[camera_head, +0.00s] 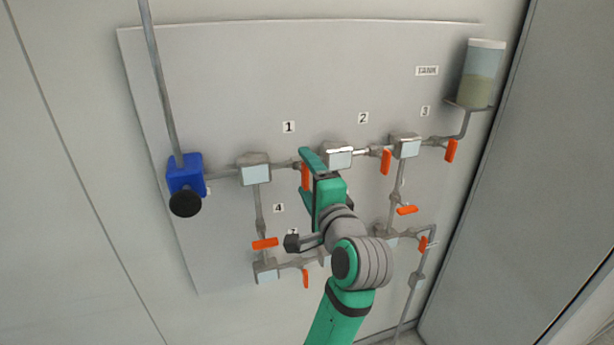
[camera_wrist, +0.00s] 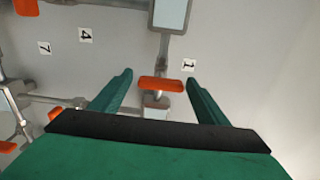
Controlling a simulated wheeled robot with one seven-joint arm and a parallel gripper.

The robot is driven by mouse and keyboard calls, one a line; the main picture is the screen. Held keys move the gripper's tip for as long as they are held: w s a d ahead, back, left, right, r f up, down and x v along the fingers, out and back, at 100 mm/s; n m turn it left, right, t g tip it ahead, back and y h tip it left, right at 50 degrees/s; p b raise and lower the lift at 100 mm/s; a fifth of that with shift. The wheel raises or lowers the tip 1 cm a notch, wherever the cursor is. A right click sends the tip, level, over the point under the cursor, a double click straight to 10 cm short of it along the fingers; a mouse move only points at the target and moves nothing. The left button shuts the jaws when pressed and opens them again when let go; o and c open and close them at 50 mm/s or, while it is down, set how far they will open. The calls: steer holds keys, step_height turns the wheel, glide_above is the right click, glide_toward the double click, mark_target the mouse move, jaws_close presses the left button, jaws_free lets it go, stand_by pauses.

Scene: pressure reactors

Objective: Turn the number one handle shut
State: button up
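The number one handle is an orange lever (camera_head: 305,177) on the upper pipe, right of and below the "1" label (camera_head: 288,127). In the head view it hangs downward, across the pipe run, partly covered by my gripper. In the wrist view the same orange handle (camera_wrist: 161,84) lies between my fingers, near the "1" label (camera_wrist: 189,65). My gripper (camera_head: 304,173) is open, with one green finger on each side of the handle and gaps on both sides in the wrist view (camera_wrist: 158,84). I cannot tell how deep the fingers reach around it.
The number two handle (camera_head: 386,162) and number three handle (camera_head: 451,150) hang to the right. The number four handle (camera_head: 265,243) is lower left. A blue pump (camera_head: 186,176) with a black knob stands left. A tank (camera_head: 481,75) is at upper right. The upper panel is clear.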

steer(key=v, duration=1)
steer(key=shift+s+d, duration=0.15)
steer(key=shift+s, duration=0.25)
steer(key=s+d+f+n+g+h, duration=0.1)
steer(key=s+f+n+h, duration=0.25)
steer(key=f, duration=1.15)
steer(key=s+d+f+n+h, duration=0.15)
steer(key=s+f, duration=0.35)
steer(key=f, duration=1)
steer(key=s+a+f+n+h, duration=0.1)
steer(key=s+f+n, duration=0.1)
steer(key=s+f, duration=0.35)
steer(key=s+a+f+n, duration=0.1)
steer(key=s+f+n, duration=0.15)
steer(key=s, duration=0.55)
steer(key=s+a+n, duration=0.4)
steer(key=s+n, duration=0.1)
steer(key=s, duration=1)
steer(key=shift+s+f+g, duration=0.35)
steer(key=shift+f+g, duration=0.05)
steer(key=shift+f, duration=0.05)
steer(key=shift+a, duration=0.15)
